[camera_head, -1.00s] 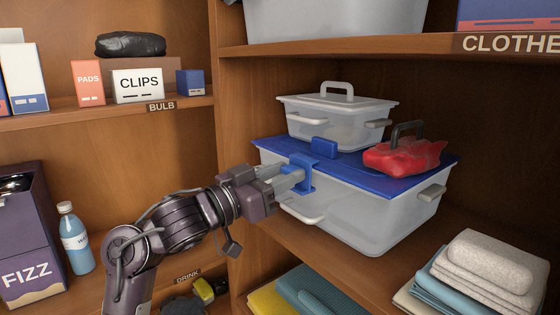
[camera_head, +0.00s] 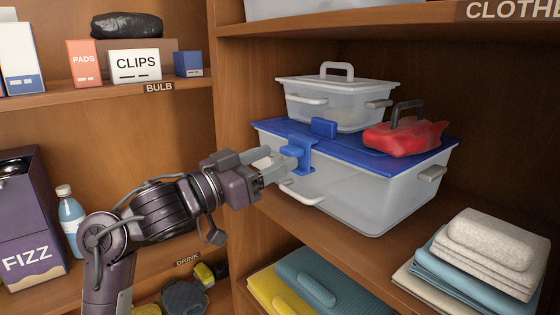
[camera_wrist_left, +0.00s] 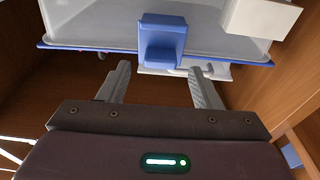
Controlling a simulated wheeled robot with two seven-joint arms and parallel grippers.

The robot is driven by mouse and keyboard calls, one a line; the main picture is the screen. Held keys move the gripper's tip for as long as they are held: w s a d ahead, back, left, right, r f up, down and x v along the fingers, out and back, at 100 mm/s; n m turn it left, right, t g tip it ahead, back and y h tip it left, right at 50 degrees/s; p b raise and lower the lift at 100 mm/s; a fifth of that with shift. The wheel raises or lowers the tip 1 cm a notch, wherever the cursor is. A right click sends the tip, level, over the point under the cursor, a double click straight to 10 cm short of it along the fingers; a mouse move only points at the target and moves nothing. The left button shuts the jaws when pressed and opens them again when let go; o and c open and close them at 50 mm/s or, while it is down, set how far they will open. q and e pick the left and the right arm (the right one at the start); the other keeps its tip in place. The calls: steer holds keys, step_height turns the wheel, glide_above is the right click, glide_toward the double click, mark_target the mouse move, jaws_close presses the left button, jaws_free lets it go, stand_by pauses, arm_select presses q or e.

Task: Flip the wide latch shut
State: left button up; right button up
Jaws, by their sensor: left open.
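The wide blue latch (camera_head: 301,157) sits on the front edge of the blue lid (camera_head: 350,153) of the large clear bin (camera_head: 372,194). A blue flap of it sticks out toward my left gripper. In the left wrist view the latch (camera_wrist_left: 160,42) stands just beyond and between the fingertips. My left gripper (camera_head: 279,163) is open and empty, close in front of the latch. It also shows in the left wrist view (camera_wrist_left: 159,70). I cannot tell whether a finger touches the latch. My right gripper is out of view.
A small clear lidded box (camera_head: 335,104) and a red bag with a dark handle (camera_head: 404,137) rest on the lid. Folded towels (camera_head: 480,255) lie at the shelf's right. A wooden upright (camera_head: 228,150) stands behind my left arm.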

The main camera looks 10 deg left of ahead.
arm_select(q)
steer(key=b+v, duration=0.1)
steer(key=v, duration=0.4)
steer(key=shift+a, duration=0.1)
